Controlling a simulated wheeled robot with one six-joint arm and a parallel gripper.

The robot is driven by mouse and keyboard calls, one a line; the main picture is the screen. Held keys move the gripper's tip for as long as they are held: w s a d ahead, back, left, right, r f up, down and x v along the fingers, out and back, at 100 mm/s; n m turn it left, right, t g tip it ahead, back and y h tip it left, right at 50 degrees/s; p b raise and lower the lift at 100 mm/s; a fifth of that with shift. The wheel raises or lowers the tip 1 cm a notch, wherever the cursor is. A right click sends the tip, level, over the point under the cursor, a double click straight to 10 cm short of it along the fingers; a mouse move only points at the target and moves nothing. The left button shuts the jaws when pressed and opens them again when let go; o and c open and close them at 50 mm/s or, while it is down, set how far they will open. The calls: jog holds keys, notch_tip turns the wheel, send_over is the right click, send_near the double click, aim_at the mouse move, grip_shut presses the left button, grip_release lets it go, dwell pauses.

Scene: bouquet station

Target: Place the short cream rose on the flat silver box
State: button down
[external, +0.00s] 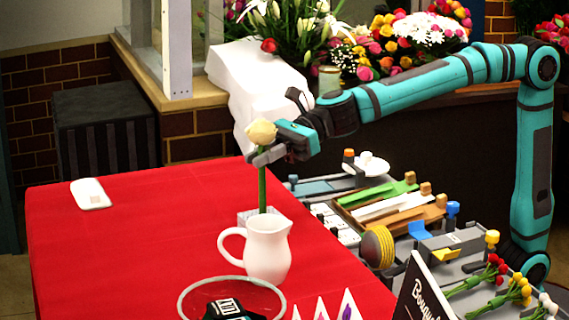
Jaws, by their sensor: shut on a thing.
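A cream rose (261,132) is upright in my gripper (268,153), which is shut on it just below the bloom. Its green stem (262,190) hangs down over the red table, and its lower end shows near a small pale block (244,215) behind the white pitcher (267,252). I cannot tell whether the stem touches either. A flat, pale, rounded box (90,193) with a small beige mark lies alone at the table's left; it may be the flat silver box, but its colour looks nearly white.
The red table (140,240) is clear between the pale flat box and the pitcher. A glass-rimmed dish (187,300) with a dark object stands in front. A crowded tool tray lies right, with small flowers (520,290) and a black sign (422,295) nearer.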

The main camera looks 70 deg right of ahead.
jog(key=c, duration=1.4)
grip_release()
jog(key=shift+c, duration=0.2)
jog(key=v, duration=1.2)
